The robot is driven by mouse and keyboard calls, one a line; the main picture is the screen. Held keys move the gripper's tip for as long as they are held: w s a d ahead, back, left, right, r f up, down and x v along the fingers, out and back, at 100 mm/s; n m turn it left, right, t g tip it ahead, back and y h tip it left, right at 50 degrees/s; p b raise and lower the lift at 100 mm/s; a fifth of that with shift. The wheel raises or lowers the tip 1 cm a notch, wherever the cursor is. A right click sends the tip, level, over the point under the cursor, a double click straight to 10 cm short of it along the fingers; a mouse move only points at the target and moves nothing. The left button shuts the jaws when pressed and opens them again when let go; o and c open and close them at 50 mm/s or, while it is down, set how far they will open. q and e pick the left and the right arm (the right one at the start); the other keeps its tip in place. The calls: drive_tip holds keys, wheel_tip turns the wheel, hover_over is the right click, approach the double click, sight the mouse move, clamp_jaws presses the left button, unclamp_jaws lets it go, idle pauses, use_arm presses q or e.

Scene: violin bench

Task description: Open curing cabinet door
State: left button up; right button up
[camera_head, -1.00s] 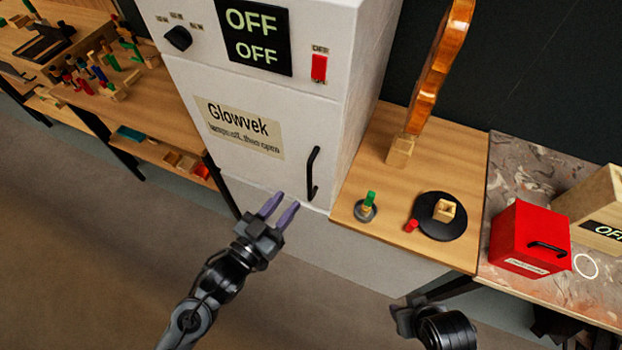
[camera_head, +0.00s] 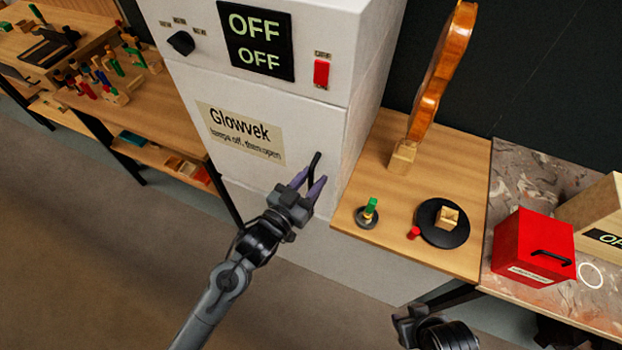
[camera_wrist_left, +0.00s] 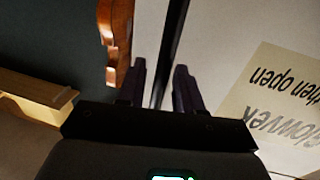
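The white curing cabinet (camera_head: 195,85) stands at the back centre with its door closed and a "Glowvek" label on it. Its black vertical door handle (camera_head: 316,160) is at the door's right edge. My left gripper (camera_head: 309,180) is open, with its purple fingers on either side of the handle. In the left wrist view the handle (camera_wrist_left: 174,45) runs between the two spread fingers (camera_wrist_left: 160,85), with gaps visible beside it. The lower part of the handle is hidden by the gripper in the head view.
The cabinet panel reads OFF twice, beside a red switch (camera_head: 321,73) and a black knob (camera_head: 181,42). To the right, a wooden bench (camera_head: 390,245) holds a violin (camera_head: 440,75) and small parts. A red box (camera_head: 532,245) stands farther right.

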use_arm(q)
clamp_jaws()
